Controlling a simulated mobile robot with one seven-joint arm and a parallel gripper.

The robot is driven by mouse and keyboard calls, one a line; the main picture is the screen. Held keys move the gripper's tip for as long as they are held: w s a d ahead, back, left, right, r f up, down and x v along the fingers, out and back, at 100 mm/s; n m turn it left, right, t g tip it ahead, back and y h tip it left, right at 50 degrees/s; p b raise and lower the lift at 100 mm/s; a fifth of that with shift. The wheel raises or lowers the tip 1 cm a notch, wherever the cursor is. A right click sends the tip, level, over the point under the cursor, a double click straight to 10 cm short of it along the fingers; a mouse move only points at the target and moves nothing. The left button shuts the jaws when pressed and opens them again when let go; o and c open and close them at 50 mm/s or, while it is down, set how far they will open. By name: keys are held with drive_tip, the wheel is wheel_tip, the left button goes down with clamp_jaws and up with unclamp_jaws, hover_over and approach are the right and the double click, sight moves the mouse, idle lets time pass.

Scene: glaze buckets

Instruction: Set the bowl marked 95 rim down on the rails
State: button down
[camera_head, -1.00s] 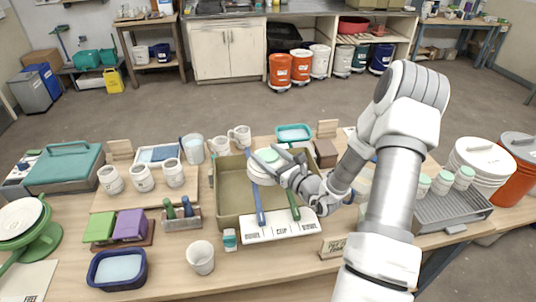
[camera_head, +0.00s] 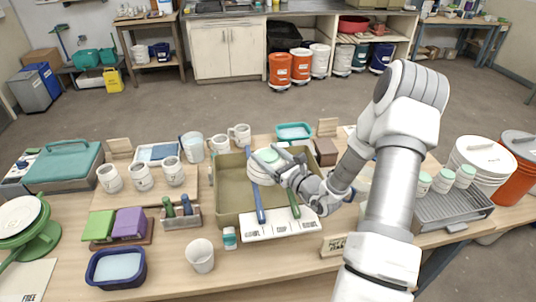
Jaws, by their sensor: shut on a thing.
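My gripper (camera_head: 283,159) is shut on a white bowl (camera_head: 259,171) with a pale green foot. The bowl is rim down, foot up, at the far part of the olive tray (camera_head: 232,193). A blue rail (camera_head: 256,196) and a green rail (camera_head: 294,206) run front to back across this tray. The bowl is over the far ends of the rails; I cannot tell whether its rim touches both. No number can be read on the bowl, and my fingers hide part of it. Several similar white pieces with pale green tops (camera_head: 443,181) stand on the grey rack at the right.
A white labelled strip (camera_head: 283,226) lies along the tray's front edge. Mugs (camera_head: 173,171) and a blue tub (camera_head: 117,267) are to the left. A white cup (camera_head: 200,253) stands in front. Lidded buckets (camera_head: 484,163) stand beyond the grey rack (camera_head: 452,210).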

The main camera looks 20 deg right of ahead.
unclamp_jaws()
drive_tip(key=shift+s, duration=0.1)
drive_tip(key=b+v, duration=0.2)
drive_tip(key=v, duration=1.5)
drive_tip(key=shift+s+d, duration=0.1)
